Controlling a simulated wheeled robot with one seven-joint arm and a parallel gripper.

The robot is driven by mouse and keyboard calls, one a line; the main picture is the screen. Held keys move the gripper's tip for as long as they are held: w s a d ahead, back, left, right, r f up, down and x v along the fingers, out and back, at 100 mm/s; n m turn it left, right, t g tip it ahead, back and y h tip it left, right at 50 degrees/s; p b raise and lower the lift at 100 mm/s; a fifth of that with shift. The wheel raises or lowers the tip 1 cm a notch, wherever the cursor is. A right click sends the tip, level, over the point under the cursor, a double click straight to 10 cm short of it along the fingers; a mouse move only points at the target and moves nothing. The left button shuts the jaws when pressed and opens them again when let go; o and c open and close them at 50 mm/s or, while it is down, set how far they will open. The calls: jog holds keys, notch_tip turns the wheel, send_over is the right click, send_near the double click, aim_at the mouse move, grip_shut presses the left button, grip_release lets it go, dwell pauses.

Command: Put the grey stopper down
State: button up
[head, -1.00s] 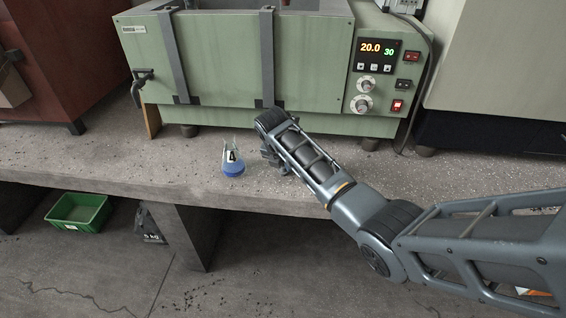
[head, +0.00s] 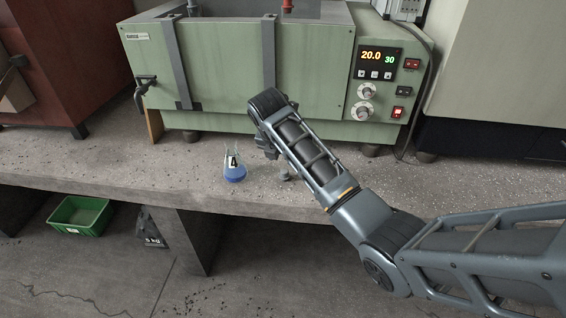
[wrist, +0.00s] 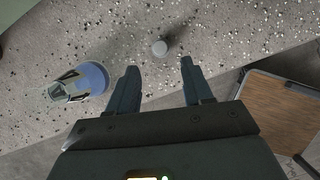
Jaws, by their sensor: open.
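The small grey stopper (head: 285,174) stands on the bench near its front edge, to the right of the flask. In the wrist view its round grey top (wrist: 159,48) shows just beyond the gap between my fingertips, touching neither. My gripper (wrist: 159,66) is open and empty, with both dark fingers apart. In the head view my gripper (head: 266,150) is above the bench, a little up and left of the stopper, partly hidden by my wrist. A conical flask (head: 235,173) with blue liquid and a "4" label stands to the left; it also shows in the wrist view (wrist: 92,78).
A green water bath (head: 230,70) with a lit control panel stands behind. The bench (head: 100,165) is clear left of the flask and toward the right. A green crate (head: 80,214) and a dark 5 kg weight (head: 152,228) are on the floor below.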

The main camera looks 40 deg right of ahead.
jog(key=shift+v, duration=1.9)
jog(key=s+a+f+m+t+y, duration=0.1)
jog(key=s+a+f+m+t, duration=0.15)
jog(key=a+f, duration=0.35)
jog(key=s+a+f+m+t+y, duration=0.1)
jog(key=s+a+f+m, duration=0.1)
jog(key=s+a+f, duration=0.45)
jog(key=s+a+m+t+y, duration=0.1)
jog(key=s+a+m+t, duration=0.3)
jog(key=s+a+m, duration=0.5)
jog(key=s+a+r+m+t, duration=0.1)
jog(key=s+r+m, duration=0.15)
jog(key=s, duration=0.55)
jog(key=s+a+r+m+t, duration=0.15)
jog(key=s+r, duration=0.25)
jog(key=s, duration=0.5)
jog(key=s+d+r+m+t, duration=0.1)
jog(key=s+r+m, duration=0.1)
jog(key=s+r, duration=0.2)
jog(key=s+d+r+m+t+y, duration=0.1)
jog(key=s+r+m+t, duration=0.1)
jog(key=s+r, duration=0.3)
notch_tip(320, 180, up, 5)
jog(key=shift+s+d+f+m, duration=0.15)
jog(key=shift+s+d+m, duration=0.15)
jog(key=shift+m, duration=0.35)
